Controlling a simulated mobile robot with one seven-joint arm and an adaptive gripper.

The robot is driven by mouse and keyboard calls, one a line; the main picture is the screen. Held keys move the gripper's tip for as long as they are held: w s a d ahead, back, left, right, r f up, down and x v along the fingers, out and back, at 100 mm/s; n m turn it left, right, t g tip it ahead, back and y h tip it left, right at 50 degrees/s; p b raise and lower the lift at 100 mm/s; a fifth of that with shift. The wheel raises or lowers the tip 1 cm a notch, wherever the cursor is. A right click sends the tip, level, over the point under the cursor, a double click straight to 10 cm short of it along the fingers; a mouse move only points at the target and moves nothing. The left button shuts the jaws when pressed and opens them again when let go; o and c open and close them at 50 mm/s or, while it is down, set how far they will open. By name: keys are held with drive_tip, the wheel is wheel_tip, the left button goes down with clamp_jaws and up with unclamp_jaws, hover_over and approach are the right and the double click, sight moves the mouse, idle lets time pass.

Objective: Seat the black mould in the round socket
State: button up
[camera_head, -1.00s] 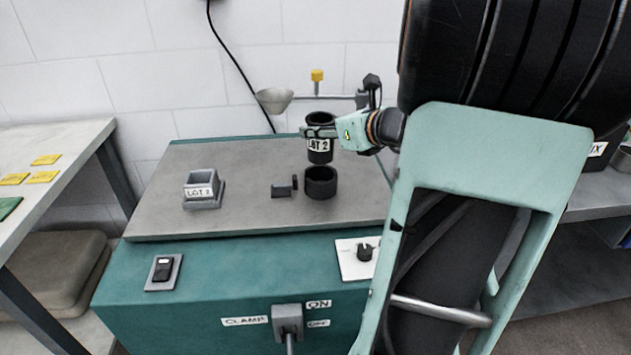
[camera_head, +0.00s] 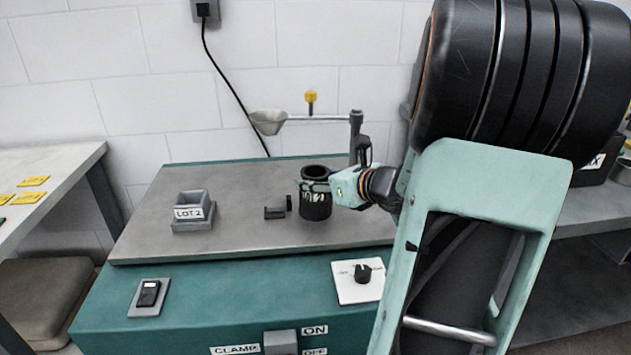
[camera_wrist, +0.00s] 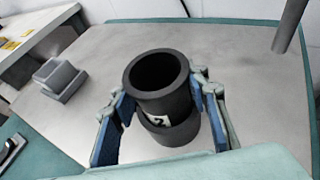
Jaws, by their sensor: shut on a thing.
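The black mould (camera_head: 315,174) is an open-topped cylinder with a white lot label. It stands upright at the round black socket (camera_head: 316,210), its lower part down inside or against the socket rim; the exact depth is hard to tell. My gripper (camera_head: 318,187) is shut on the mould near its upper part, coming from the right. In the wrist view the mould (camera_wrist: 157,82) sits between my two blue-padded fingers, with the socket (camera_wrist: 172,132) just below it and part of the label showing.
A small black clamp block (camera_head: 276,211) stands just left of the socket. A grey square mould marked LOT 2 (camera_head: 193,207) sits further left on the grey plate (camera_head: 240,235). A funnel (camera_head: 268,121) on a post hangs behind. A knob (camera_head: 362,273) and a switch (camera_head: 149,292) are on the teal front.

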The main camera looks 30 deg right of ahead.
drive_tip(key=o, duration=1.2)
drive_tip(key=shift+f, duration=0.1)
drive_tip(key=shift+c, duration=0.2)
drive_tip(key=shift+r+p, duration=0.35)
drive_tip(key=p+v, duration=0.3)
drive_tip(key=v, duration=0.9)
drive_tip(key=shift+f, duration=0.15)
drive_tip(key=shift+a, duration=0.1)
